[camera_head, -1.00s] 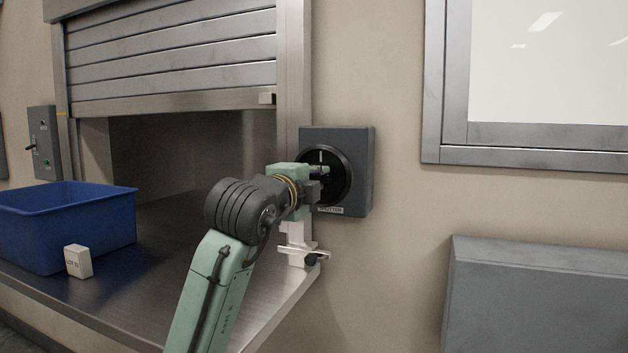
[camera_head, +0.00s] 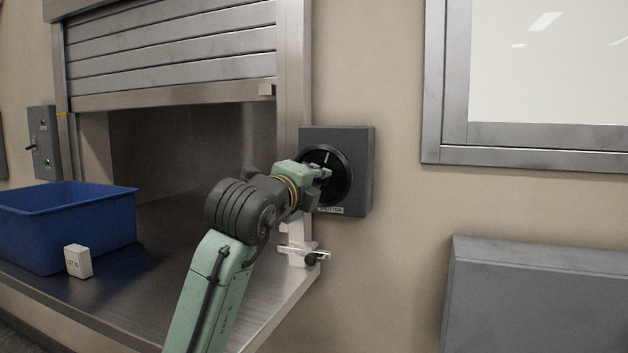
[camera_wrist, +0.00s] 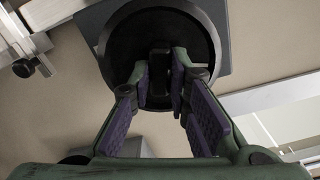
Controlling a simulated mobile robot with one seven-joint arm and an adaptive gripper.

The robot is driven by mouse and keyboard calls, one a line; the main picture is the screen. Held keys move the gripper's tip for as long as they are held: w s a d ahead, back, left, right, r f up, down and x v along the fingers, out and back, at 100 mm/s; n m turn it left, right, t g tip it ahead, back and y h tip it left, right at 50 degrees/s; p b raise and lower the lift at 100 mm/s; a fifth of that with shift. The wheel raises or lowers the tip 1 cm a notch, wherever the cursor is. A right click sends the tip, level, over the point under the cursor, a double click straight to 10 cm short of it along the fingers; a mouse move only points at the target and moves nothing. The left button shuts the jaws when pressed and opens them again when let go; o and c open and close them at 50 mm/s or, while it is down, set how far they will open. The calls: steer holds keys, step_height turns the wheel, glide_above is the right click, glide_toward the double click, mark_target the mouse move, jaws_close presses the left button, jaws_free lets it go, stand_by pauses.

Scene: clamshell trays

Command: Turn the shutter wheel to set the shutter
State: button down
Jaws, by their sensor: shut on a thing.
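The shutter wheel (camera_head: 341,162) is a round black dial on a dark grey box (camera_head: 364,190) with a "SHUTTER" label, on the wall right of the hatch. A short pale mark shows near its top. My gripper (camera_head: 324,172) is at the wheel's face. In the wrist view, the fingers of my gripper (camera_wrist: 159,68) stand either side of a dark grip bar at the middle of the wheel (camera_wrist: 201,35), shut on it. My gripper partly covers the wheel. The slatted metal shutter (camera_head: 170,55) is partly raised, with the opening dark below it.
A blue bin (camera_head: 75,225) and a small white "LOT" block (camera_head: 78,261) stand on the metal counter (camera_head: 150,290) at left. A switch box (camera_head: 44,142) is on the left wall. A grey panel (camera_head: 540,295) juts out at lower right. A white fitting (camera_head: 300,245) sits below my wrist.

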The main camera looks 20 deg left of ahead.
steer(key=c, duration=1.5)
jaws_free()
steer(key=s, duration=1.2)
steer(key=shift+a, duration=0.2)
